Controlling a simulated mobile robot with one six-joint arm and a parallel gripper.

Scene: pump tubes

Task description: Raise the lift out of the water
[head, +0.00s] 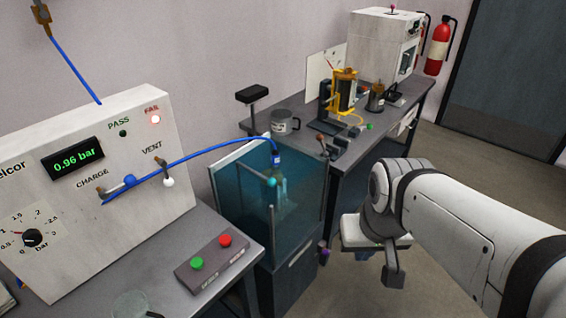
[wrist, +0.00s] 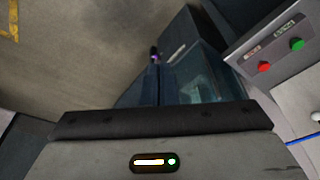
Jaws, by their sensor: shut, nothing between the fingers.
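The glass water tank (head: 235,205) stands in the middle of the head view, full of blue-green water. The lift itself is hard to make out through the water. A button box with a green button (head: 197,263) and a red button (head: 225,240) lies on the bench in front. My gripper (head: 394,275) is shut and empty, right of the tank and apart from it. The tank also shows in the wrist view (wrist: 195,85).
The pressure panel (head: 150,115) reads 0.96 bar, with its FAIL lamp lit. A purple knob (head: 322,252) sits low on the tank stand's right side. A back bench (head: 260,125) holds a mug (head: 285,122) and yellow-framed apparatus (head: 345,95). The floor beyond my arm is clear.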

